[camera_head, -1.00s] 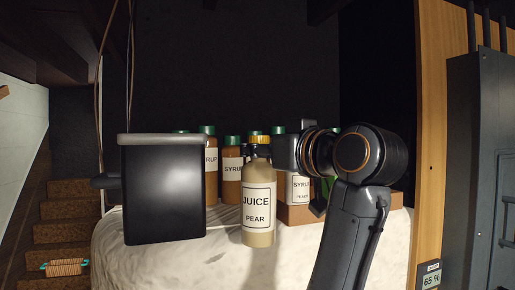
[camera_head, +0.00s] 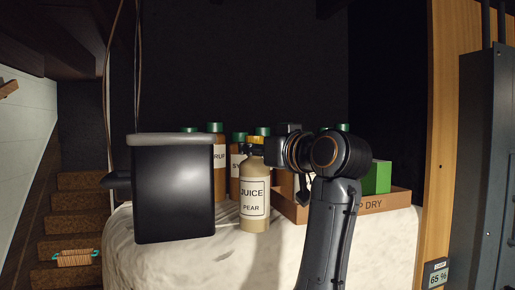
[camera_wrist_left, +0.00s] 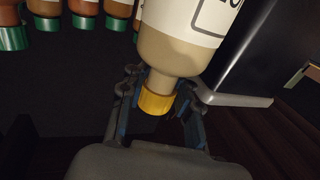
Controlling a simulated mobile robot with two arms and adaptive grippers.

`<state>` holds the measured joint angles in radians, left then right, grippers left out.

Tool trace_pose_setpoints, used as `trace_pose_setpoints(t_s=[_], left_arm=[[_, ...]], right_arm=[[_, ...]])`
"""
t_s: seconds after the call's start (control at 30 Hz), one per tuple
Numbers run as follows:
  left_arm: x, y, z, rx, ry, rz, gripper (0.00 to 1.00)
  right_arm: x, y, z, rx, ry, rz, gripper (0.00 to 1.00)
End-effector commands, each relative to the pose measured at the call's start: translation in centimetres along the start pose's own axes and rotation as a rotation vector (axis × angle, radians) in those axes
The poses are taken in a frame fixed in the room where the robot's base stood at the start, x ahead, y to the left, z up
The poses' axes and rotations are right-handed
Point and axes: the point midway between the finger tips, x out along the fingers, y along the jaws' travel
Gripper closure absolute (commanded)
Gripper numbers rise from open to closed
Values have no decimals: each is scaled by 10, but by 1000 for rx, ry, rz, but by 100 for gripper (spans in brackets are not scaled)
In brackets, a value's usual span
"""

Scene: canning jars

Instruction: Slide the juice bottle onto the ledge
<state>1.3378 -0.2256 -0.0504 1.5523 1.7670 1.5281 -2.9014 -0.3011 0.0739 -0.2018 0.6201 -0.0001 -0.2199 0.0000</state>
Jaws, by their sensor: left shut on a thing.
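The juice bottle (camera_head: 254,205), pale with a yellow cap and a "JUICE PEAR" label, is upright in the middle of the head view. In the left wrist view the bottle (camera_wrist_left: 181,40) appears cap-down between the fingers of my left gripper (camera_wrist_left: 158,98). The bottle's base is over the white, rounded ledge-like surface (camera_head: 150,265); I cannot tell whether it touches. My right gripper is not in view.
A black container (camera_head: 172,195) with a grey rim stands close left of the bottle. Several syrup bottles (camera_head: 217,165) with green caps stand behind. A low brown box (camera_head: 375,203) marked "DRY" and a green box (camera_head: 378,178) are at right, partly behind my arm.

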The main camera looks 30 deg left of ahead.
Motion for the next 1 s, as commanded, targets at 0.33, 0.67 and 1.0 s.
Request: trace_pose_setpoints(t_s=[0.33, 0.67, 1.0], left_arm=[[27, 7, -2, -1, 2, 0, 100], [52, 14, -2, -1, 2, -1, 100], [64, 18, 4, -2, 2, 1, 100]], right_arm=[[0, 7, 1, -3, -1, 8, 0], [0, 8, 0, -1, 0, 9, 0], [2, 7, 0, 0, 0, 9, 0]])
